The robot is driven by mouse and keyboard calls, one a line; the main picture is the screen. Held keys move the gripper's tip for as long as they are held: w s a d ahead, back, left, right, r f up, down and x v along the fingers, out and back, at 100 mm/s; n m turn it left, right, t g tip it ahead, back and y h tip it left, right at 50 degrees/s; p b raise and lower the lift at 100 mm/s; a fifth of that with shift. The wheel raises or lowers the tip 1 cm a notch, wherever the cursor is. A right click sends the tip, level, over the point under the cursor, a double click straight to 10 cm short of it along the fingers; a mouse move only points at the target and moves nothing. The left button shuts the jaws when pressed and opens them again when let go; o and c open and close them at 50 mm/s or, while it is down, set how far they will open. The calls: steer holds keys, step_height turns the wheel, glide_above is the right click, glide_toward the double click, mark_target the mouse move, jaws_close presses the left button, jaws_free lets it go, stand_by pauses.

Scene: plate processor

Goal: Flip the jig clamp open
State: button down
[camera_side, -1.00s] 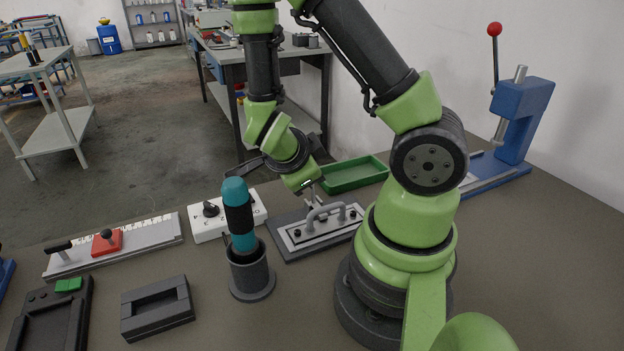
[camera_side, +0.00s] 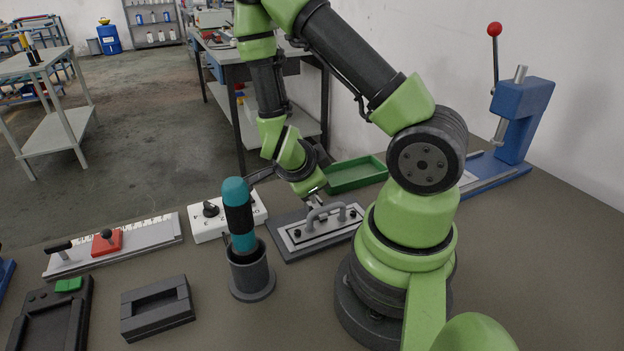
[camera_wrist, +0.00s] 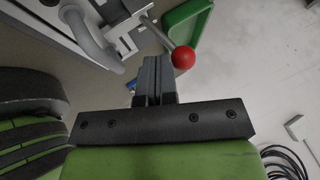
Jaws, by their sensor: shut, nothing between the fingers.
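The jig (camera_side: 285,246) is a dark base with a light plate and a grey arched handle (camera_side: 326,210) on top. In the wrist view the handle (camera_wrist: 88,38) is at the upper left. The clamp's metal bracket (camera_wrist: 122,14) and its lever, a rod ending in a red ball (camera_wrist: 183,58), show beside it. My gripper (camera_wrist: 155,62) is shut and empty, with its fingertips just left of the red ball, by the rod. I cannot tell whether they touch it. In the side view my gripper (camera_side: 318,201) is low over the back of the jig; the lever is not discernible there.
A green tray (camera_side: 355,174) lies behind the jig. A white box with a dark knob (camera_side: 211,209) is left of it. A teal-handled tool (camera_side: 238,212) stands in a grey holder in front. A blue press (camera_side: 524,120) is at the right.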

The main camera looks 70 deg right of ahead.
steer(key=shift+w+d+r, duration=0.1)
steer(key=shift+w+d, duration=0.15)
steer(key=shift+w, duration=0.05)
steer(key=shift+w+d, duration=0.4)
steer(key=shift+d, duration=0.05)
steer(key=shift+w+d+f, duration=0.35)
steer(key=shift+w+d, duration=0.5)
steer(key=shift+w+d+f, duration=0.35)
steer(key=shift+w+d, duration=0.45)
steer(key=shift+w+d+f, duration=0.5)
steer(key=shift+f, duration=0.05)
steer(key=shift+f, duration=0.1)
steer(key=v, duration=0.7)
steer(key=shift+a+r, duration=0.15)
steer(key=shift+r, duration=0.15)
